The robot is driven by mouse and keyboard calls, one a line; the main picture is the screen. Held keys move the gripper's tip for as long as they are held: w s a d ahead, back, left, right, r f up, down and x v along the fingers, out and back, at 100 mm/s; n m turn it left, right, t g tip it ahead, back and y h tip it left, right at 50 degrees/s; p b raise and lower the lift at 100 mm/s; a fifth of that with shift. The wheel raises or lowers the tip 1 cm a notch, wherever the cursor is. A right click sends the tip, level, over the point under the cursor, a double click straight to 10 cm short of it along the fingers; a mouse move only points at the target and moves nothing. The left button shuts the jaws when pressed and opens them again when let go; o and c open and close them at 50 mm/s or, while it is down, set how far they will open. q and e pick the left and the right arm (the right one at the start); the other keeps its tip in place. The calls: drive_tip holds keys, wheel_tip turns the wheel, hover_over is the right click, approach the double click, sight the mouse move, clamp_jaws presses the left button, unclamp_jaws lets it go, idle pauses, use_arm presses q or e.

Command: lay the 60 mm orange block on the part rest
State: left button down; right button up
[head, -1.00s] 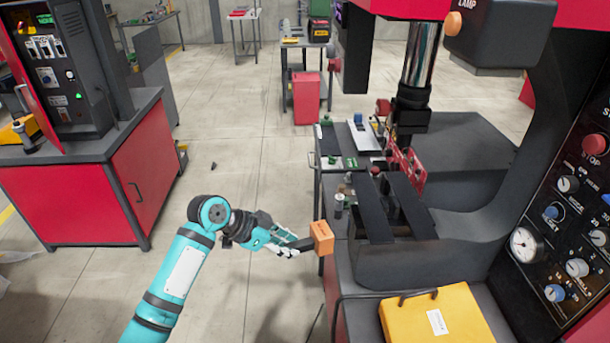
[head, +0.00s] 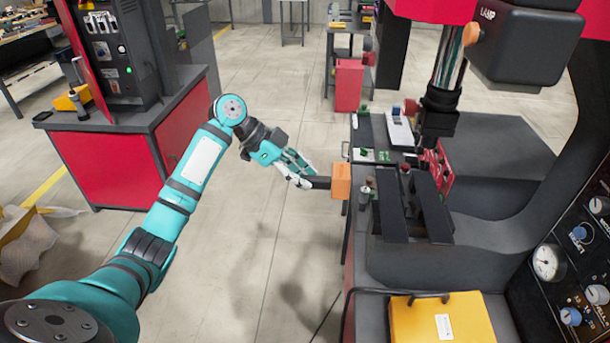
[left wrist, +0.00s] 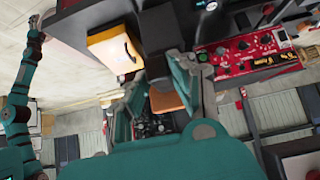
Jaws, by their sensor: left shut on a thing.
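The orange block (head: 341,181) is at the tip of my left gripper (head: 320,182), which is shut on it. The block is held in the air, beside the left edge of the dark press table. In the left wrist view, the orange block (left wrist: 168,102) shows between the teal fingers, partly hidden. On the press table, two dark flat bars (head: 391,207) lie side by side to the right of the block. I cannot tell for sure which piece is the part rest. My right gripper is not in view.
Small posts (head: 365,195) stand at the table's left edge, close to the block. A red bracket (head: 436,172) and the press column rise behind the bars. A yellow case (head: 437,318) lies in front. Open floor is left of the table.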

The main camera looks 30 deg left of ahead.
sight(326, 178)
use_arm(q)
drive_tip(key=shift+w+d+r, duration=0.15)
drive_tip(key=shift+w+d, duration=0.1)
drive_tip(key=shift+d, duration=0.35)
drive_tip(key=d, duration=0.1)
drive_tip(key=w+d+p, duration=0.1)
drive_tip(key=d, duration=0.1)
drive_tip(key=shift+w+d, duration=0.1)
drive_tip(key=shift+w, duration=0.1)
drive_tip(key=shift+w+d+p, duration=0.15)
drive_tip(key=shift+w+d, duration=0.15)
drive_tip(key=shift+d, duration=0.4)
drive_tip(key=shift+w+d+p, duration=0.1)
drive_tip(key=shift+w+d, duration=0.2)
drive_tip(key=shift+d, duration=0.45)
drive_tip(key=shift+w+d+p, duration=0.15)
drive_tip(key=shift+w+d, duration=0.15)
drive_tip(key=shift+d, duration=0.4)
drive_tip(key=w+d, duration=0.3)
drive_tip(key=d, duration=0.4)
drive_tip(key=shift+f, duration=1)
